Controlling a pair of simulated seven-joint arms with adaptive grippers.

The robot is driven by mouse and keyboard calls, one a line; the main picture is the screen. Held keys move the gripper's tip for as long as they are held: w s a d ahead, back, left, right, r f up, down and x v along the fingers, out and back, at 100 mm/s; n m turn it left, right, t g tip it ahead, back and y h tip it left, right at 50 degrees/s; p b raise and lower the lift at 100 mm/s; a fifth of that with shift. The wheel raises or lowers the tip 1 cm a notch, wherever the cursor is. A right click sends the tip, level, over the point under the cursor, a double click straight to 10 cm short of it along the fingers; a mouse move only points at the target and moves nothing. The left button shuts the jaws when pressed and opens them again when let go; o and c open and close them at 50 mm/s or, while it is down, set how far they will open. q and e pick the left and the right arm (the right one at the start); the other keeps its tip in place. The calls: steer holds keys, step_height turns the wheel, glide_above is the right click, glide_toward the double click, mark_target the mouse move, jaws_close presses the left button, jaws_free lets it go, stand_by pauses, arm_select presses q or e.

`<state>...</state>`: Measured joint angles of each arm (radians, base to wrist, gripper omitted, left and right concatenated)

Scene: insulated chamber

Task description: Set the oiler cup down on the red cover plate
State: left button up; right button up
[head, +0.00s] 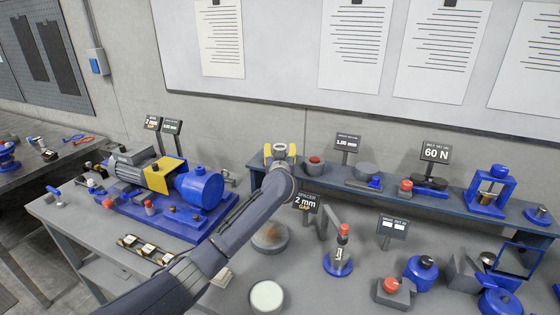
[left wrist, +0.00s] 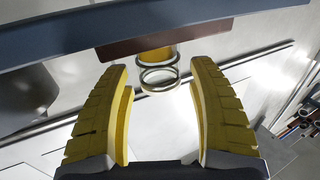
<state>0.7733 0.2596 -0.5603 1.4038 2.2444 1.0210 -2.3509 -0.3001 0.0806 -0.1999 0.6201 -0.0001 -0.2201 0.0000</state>
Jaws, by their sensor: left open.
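My left gripper (head: 280,149) is at the back shelf, its arm reaching in from the lower left. In the left wrist view its two yellow fingers stand wide apart, open. A small oiler cup with a yellow body and shiny rings (left wrist: 158,74) shows in the gap just beyond the fingertips, with space on both sides. The cup's yellow part overlaps the edge of the dark red cover plate (left wrist: 122,45); whether it rests fully on the plate is unclear. In the head view the plate is hidden by my gripper and the cup cannot be made out surely. My right gripper is not in view.
The blue-grey shelf (head: 450,202) carries a red-topped part (head: 315,163), a grey disc and small signs to the right of my gripper. A blue and yellow motor unit (head: 160,175) stands at left. A spacer sign (head: 307,201) and a round grey disc (head: 270,238) lie near my forearm.

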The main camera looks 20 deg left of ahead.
arm_select(q)
steer(key=v, duration=1.1)
